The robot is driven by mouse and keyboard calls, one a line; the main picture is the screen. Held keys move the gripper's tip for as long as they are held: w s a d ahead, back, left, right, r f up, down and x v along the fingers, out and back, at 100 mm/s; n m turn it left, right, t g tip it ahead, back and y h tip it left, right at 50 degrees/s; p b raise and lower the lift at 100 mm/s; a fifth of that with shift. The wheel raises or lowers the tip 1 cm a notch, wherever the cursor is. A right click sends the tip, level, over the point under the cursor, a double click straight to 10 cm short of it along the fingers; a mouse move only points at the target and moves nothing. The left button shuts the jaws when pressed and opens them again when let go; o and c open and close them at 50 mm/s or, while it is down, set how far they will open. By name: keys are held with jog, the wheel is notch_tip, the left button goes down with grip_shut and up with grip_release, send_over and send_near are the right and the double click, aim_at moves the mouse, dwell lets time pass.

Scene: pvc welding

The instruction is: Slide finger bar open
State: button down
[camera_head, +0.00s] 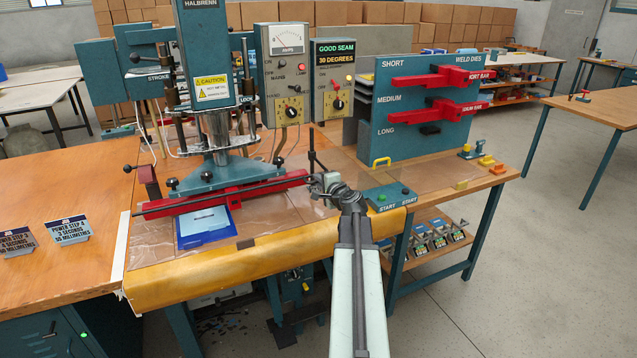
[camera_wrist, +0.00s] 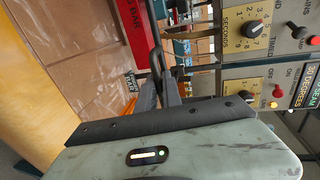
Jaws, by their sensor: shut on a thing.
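The finger bar (camera_head: 222,195) is a thin dark rod. It runs along the front of the red welding die (camera_head: 190,203) under the press head. My gripper (camera_head: 318,182) is at the rod's right end, beside the die's right end. The exact contact between jaws and bar is small and partly hidden in the head view.
The press (camera_head: 215,130) stands behind the die. A blue folder (camera_head: 207,238) lies in front of it. Control boxes (camera_head: 284,75) stand behind my gripper. The start button box (camera_head: 390,196) sits close on the right, before the teal die rack (camera_head: 425,110).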

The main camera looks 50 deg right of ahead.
notch_tip(320, 180, up, 8)
jog(key=p, duration=0.5)
jog(key=shift+f+p, duration=0.1)
jog(key=shift+p, duration=0.2)
jog(key=shift+f, duration=0.1)
jog(key=c, duration=1.5)
grip_release()
jog(key=shift+s, duration=0.1)
jog(key=p+v, duration=0.1)
jog(key=v, duration=0.6)
jog(key=shift+s+a, duration=0.15)
jog(key=shift+s, duration=0.1)
